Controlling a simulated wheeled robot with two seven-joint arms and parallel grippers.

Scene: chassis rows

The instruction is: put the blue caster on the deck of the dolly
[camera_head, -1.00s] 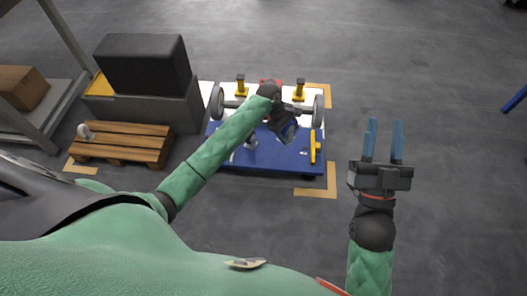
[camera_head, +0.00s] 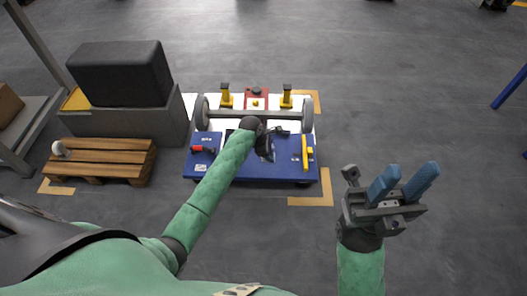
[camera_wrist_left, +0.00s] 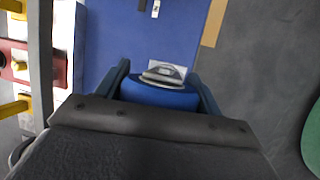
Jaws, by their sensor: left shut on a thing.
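The blue caster (camera_wrist_left: 158,94) is between the fingers of my left gripper (camera_wrist_left: 165,85), with its grey metal plate facing the deck in the left wrist view. The dolly's blue deck (camera_head: 285,173) is at mid-picture in the head view; it also shows in the left wrist view (camera_wrist_left: 110,40). My left gripper (camera_head: 265,150) is over the middle of the deck, and my arm partly covers it. I cannot tell whether the caster touches the deck. My right gripper (camera_head: 408,180) is open and empty over the floor at the right.
On the deck are a red-and-black item (camera_head: 203,149) at left and a yellow item (camera_head: 307,150) at right. An axle with two wheels (camera_head: 307,115) lies behind. A wooden pallet (camera_head: 100,160) and a black box (camera_head: 120,73) on a grey block stand left.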

